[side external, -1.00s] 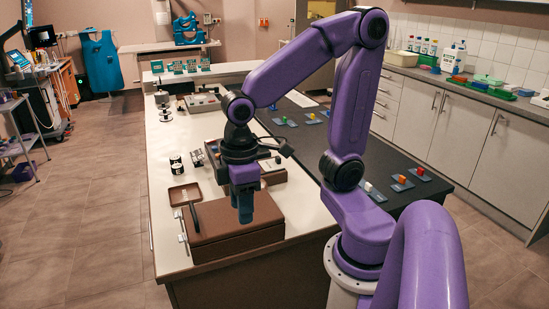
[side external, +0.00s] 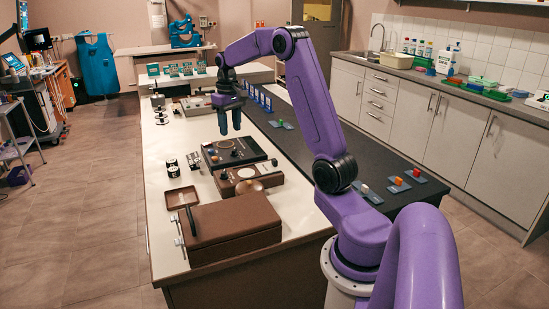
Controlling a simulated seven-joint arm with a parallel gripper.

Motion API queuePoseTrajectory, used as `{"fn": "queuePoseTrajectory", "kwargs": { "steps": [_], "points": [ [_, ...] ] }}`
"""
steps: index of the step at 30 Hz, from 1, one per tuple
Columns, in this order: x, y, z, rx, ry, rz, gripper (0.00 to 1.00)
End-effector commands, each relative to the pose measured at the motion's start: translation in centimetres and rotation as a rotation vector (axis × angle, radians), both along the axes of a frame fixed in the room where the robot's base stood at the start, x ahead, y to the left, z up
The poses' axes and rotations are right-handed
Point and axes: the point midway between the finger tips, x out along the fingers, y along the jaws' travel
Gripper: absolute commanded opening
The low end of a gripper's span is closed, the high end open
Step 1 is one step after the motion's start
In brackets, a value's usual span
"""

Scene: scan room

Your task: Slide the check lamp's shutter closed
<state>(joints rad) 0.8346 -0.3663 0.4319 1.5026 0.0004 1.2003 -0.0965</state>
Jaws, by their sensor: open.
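My gripper (side external: 230,131) is open and empty, with its fingers pointing down above the white counter. In the picture it is just above the dark panel box (side external: 233,151), which has knobs on top; there is a gap between them. I cannot tell for certain which device is the check lamp, and no shutter can be made out. Other devices are a brown box with a pale round disc (side external: 246,173), a grey box (side external: 197,106) farther back, and a small stand with stacked round parts (side external: 159,106) at the back left.
A large brown case (side external: 230,226) with a dark handle sits at the front. Blue holders with coloured blocks (side external: 397,184) lie on the black counter. Bare white counter shows along the left.

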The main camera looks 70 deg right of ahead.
Motion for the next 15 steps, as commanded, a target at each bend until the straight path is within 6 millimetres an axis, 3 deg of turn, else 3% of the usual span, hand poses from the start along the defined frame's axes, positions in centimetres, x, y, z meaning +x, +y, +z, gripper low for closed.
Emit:
{"fn": "queuePoseTrajectory", "kwargs": {
  "steps": [1, 6, 10, 15],
  "points": [
    [-0.6, -3.0, -0.3, 0.001, 0.002, -0.067, 0.45],
    [-3.6, -11.0, -0.9, 0.002, 0.004, -0.25, 0.45],
    [-6.1, -15.1, -1.3, 0.004, 0.006, -0.35, 0.45],
    [-7.8, -17.5, -1.6, 0.004, 0.006, -0.408, 0.45]
  ]
}}
